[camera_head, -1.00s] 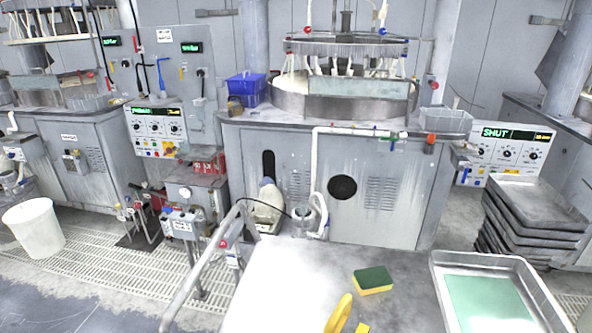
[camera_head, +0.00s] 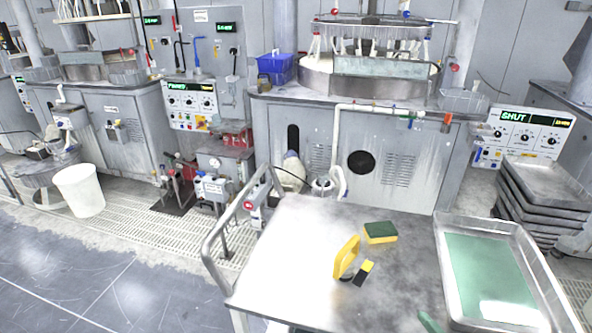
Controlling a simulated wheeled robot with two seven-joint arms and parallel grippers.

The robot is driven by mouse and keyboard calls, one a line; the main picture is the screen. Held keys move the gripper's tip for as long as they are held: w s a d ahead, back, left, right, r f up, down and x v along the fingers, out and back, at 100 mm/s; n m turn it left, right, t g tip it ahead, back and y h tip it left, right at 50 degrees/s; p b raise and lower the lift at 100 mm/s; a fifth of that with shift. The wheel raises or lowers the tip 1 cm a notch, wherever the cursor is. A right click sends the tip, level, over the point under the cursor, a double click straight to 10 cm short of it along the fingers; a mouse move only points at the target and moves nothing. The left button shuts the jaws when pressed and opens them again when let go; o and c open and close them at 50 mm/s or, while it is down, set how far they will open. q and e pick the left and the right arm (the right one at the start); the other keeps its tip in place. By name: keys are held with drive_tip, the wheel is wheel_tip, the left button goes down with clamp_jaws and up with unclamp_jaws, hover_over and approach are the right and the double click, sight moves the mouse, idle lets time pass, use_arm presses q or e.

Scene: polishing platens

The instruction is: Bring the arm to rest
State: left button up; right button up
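Neither of my grippers shows in the head view, and no arm of mine can be made out. A metal-topped cart (camera_head: 300,235) with a tubular rail (camera_head: 222,232) on its left stands in front. A green and yellow sponge (camera_head: 380,232) lies on its top. Nearer lie a yellow curved piece (camera_head: 346,258) and a small black and yellow block (camera_head: 363,273). A metal tray (camera_head: 450,282) with a green sheet (camera_head: 490,272) inside sits at the right.
A polishing machine (camera_head: 290,125) stands behind the cart, with a blue bin (camera_head: 276,69) on its top. Stacked metal trays (camera_head: 545,185) stand at the right. A white bucket (camera_head: 79,191) is at the left. The floor (camera_head: 90,275) at front left is clear.

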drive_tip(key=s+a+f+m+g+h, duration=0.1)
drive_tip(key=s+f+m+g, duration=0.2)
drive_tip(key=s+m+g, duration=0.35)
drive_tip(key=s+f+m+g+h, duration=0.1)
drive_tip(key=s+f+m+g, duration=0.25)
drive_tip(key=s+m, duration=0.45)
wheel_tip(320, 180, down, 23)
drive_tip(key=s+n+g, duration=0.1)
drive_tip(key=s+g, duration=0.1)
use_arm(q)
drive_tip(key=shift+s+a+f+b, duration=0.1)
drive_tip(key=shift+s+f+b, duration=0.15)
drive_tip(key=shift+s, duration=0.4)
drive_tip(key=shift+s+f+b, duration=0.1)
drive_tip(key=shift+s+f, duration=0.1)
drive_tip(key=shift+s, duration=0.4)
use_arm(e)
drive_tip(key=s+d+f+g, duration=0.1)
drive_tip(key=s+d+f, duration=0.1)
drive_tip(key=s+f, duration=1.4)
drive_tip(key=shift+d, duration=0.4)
